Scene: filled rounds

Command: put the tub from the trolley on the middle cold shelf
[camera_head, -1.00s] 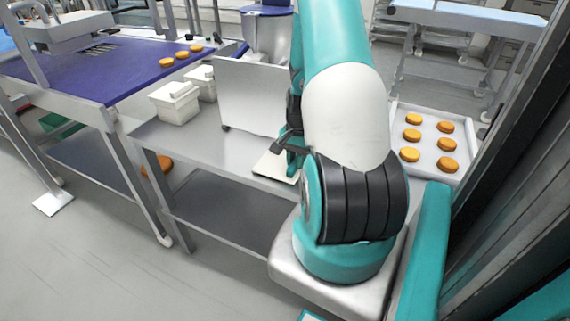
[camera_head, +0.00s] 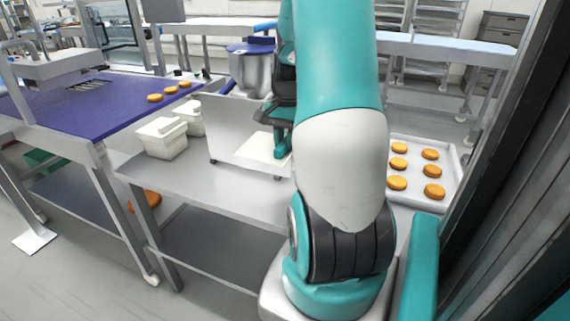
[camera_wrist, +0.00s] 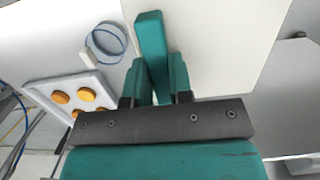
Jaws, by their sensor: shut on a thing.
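The tub's sides are not clear. I cannot tell how far it is above the steel surface. No cold shelf can be made out.
Two white lidded tubs (camera_head: 160,139) stand on the steel table (camera_head: 185,180), left of the panel (camera_head: 230,125). A tray of orange rounds (camera_head: 447,190) is right of my arm. A dark upright frame (camera_head: 500,170) closes the right edge. Open floor (camera_head: 85,285) lies front left.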

